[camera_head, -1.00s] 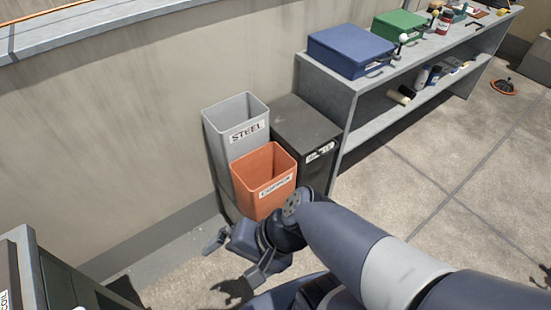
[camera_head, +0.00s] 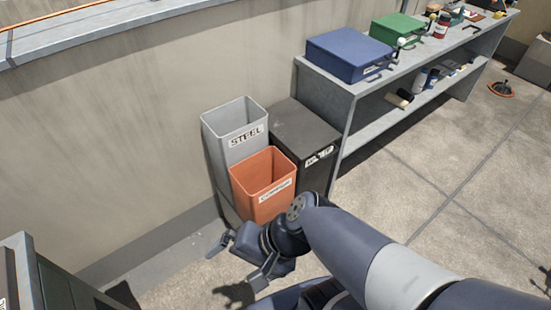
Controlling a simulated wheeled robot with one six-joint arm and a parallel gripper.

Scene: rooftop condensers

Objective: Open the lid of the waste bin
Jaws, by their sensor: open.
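The waste bin (camera_head: 305,131) is the dark bin with a flat closed lid and a white label on its front, partly hidden. It stands behind the orange copper bin, beside the grey shelf unit. My gripper (camera_head: 236,261) is open and empty, low in front of the orange bin and apart from the waste bin. My arm comes in from the lower right and covers the lower part of the bins' front.
An open grey bin marked STEEL (camera_head: 236,130) and an open orange bin (camera_head: 262,186) stand close against the waste bin. A shelf unit (camera_head: 327,100) carries a blue case (camera_head: 350,55) and a green case (camera_head: 398,27).

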